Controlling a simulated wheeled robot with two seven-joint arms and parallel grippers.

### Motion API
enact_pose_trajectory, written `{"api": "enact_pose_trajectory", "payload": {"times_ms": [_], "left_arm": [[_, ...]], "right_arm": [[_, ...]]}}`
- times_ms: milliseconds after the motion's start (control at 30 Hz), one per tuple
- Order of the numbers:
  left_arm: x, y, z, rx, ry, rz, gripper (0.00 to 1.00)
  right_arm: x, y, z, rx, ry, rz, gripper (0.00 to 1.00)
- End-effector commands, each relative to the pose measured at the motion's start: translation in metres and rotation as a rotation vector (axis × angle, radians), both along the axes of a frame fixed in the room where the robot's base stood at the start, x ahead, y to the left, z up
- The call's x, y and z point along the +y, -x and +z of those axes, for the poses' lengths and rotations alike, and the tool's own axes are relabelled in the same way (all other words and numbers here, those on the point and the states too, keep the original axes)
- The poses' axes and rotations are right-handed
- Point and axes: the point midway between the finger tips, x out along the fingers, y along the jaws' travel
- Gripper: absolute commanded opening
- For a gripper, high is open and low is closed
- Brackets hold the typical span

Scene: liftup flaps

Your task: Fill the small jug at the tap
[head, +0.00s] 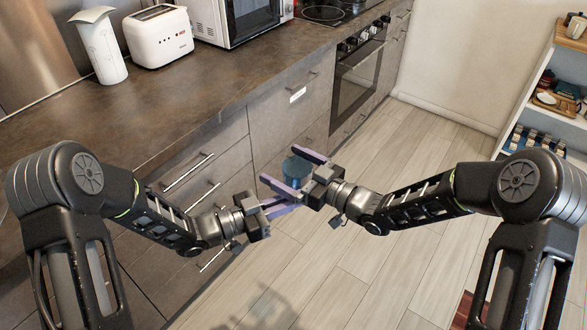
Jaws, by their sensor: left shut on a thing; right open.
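A small blue jug (296,169) is in the middle of the head view, in front of the drawers. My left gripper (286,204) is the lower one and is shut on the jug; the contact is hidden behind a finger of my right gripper. My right gripper (292,172) is open, with its two fingers on either side of the jug. I cannot tell whether they touch it. The jug's lower part is hidden. No tap shows in this view.
A dark worktop (160,118) runs along the left, with a white vase (104,50), a white toaster (158,37) and a microwave (235,20) on it. An oven (357,75) is beyond. Shelves (545,95) stand at the right. The wooden floor (385,265) is mostly clear.

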Motion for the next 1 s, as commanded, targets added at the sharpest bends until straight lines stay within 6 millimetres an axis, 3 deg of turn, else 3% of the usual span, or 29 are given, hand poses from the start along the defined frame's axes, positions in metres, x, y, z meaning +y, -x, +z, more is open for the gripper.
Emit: {"api": "enact_pose_trajectory", "payload": {"times_ms": [167,867,900,1000], "left_arm": [[-0.0001,0.0000,0.0003,0.000,0.001,0.000,0.00],[-0.0001,0.0012,-0.0001,0.000,0.001,-0.002,0.00],[-0.0001,0.0012,0.0000,0.000,0.001,-0.002,0.11],[-0.0001,0.0010,-0.0001,0.001,0.000,-0.002,0.20]], "right_arm": [[-0.0002,0.0000,0.0002,0.000,0.000,0.000,0.99],[-0.0042,-0.0029,0.0001,-0.001,0.002,-0.010,0.43],[-0.0042,-0.0031,0.0004,-0.002,0.002,-0.010,0.43],[-0.0035,-0.0027,0.0006,-0.002,0.002,-0.008,0.43]]}}
